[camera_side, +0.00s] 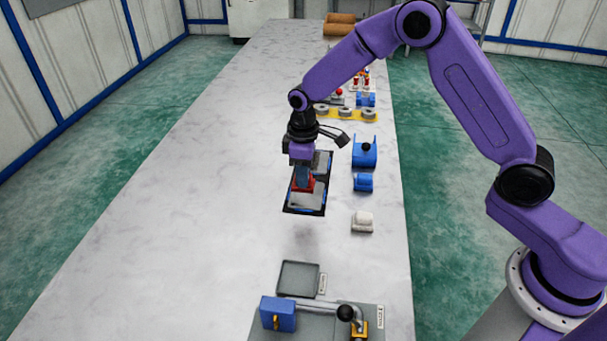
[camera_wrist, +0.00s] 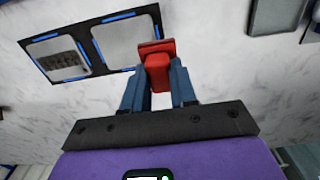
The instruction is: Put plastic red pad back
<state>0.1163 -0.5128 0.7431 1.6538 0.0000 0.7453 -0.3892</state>
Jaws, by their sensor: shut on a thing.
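The red pad (camera_side: 304,184) is a small red plastic piece with a flat, wider end and a narrower body. It also shows in the wrist view (camera_wrist: 157,66). My gripper (camera_side: 303,175) is shut on it, with a blue finger on each side of its body in the wrist view (camera_wrist: 157,88). A black holder (camera_side: 290,209) with two grey recesses edged in blue lies behind the pad in the side view. In the wrist view the holder (camera_wrist: 86,28) is to the pad's left, and the pad overlaps its right edge. The pad appears raised above the table; its exact height is unclear.
A white block (camera_side: 362,221), blue parts (camera_side: 363,183) and a yellow strip (camera_side: 328,117) line the table's right side. A grey tray (camera_side: 298,278), a blue block (camera_side: 278,314) and a black-knobbed lever (camera_side: 345,312) stand in front. The table's left side (camera_side: 180,220) is clear.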

